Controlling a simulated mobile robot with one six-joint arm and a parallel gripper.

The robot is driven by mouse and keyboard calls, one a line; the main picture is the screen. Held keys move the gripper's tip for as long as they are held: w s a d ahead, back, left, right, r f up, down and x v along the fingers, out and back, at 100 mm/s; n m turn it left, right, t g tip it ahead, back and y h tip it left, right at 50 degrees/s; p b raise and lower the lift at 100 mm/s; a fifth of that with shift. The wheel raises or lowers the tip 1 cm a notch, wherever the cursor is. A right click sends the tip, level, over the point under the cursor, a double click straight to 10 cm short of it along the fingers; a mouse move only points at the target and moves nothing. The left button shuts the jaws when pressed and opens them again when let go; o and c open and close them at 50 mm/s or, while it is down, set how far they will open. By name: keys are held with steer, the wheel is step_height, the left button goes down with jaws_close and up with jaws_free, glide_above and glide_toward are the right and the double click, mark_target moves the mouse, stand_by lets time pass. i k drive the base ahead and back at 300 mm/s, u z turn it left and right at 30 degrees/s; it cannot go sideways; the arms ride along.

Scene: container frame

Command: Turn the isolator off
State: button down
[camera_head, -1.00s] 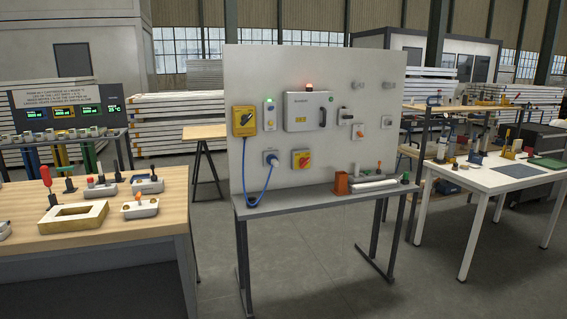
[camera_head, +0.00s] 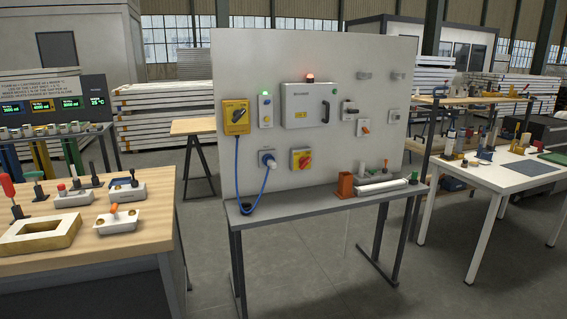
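An upright pale panel (camera_head: 340,70) carries several electrical devices. At its left is a yellow box (camera_head: 236,126) with a dark rotary handle, which looks tilted; its exact setting is too small to read. Lower on the panel is a yellow switch box with a red rotary knob (camera_head: 302,160); its setting also cannot be read. I cannot tell for certain which of the two is the isolator. A blue cable (camera_head: 237,175) hangs from the yellow box and loops up to a blue-and-white plug and socket (camera_head: 267,159). My gripper is not in view.
A grey cabinet (camera_head: 309,105) with a lit red lamp on top is on the panel. A narrow grey shelf (camera_head: 310,203) below holds an orange block and other items. A wooden workbench (camera_head: 150,215) stands left, a white table (camera_head: 490,175) right. Floor shows between them.

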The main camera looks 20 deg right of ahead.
mark_target(303, 161)
steer(key=u, duration=0.35)
steer(key=i, duration=0.95)
steer(key=u, duration=0.3)
